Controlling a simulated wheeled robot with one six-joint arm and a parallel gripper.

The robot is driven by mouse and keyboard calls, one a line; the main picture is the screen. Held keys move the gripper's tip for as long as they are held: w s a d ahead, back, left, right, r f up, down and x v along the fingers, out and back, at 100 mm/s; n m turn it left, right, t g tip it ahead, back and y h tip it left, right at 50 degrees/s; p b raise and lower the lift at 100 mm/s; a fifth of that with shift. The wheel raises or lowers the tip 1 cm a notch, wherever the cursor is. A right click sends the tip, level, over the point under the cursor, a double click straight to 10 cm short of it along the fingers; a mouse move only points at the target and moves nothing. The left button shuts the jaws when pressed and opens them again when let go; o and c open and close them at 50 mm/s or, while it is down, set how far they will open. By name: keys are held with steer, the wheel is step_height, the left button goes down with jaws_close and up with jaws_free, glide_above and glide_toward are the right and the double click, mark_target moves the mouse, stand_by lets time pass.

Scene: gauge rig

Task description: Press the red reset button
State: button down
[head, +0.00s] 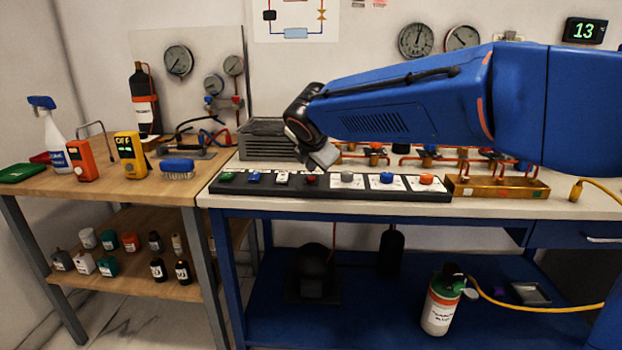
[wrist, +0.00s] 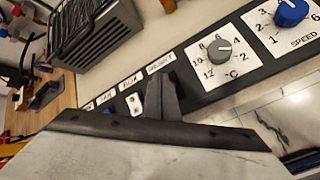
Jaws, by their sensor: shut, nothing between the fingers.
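A dark button panel (head: 330,190) lies along the front of the bench. The red button (head: 311,179) sits on it, right of the white one and left of the grey dial. My gripper (head: 322,162) is shut and empty, pointing down just above and slightly right of the red button. In the wrist view my gripper's closed fingers (wrist: 160,92) cover the spot by a white label; only a small reddish edge shows beside them. I cannot tell whether the fingertips touch the button.
Left of the red button are green (head: 227,176), blue (head: 254,177) and white (head: 282,178) buttons. To its right are grey (head: 347,177), blue (head: 387,177) and orange (head: 426,179) dials. A grey ribbed box (head: 262,140) stands behind, and a brass tray (head: 497,188) lies right.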

mark_target(311, 183)
steer(key=shift+f, duration=0.25)
stand_by(0.4)
steer(key=shift+f, duration=0.2)
steer(key=shift+f, duration=0.45)
stand_by(1.0)
steer(key=shift+r, duration=0.9)
step_height(311, 183, up, 5)
stand_by(0.6)
stand_by(0.5)
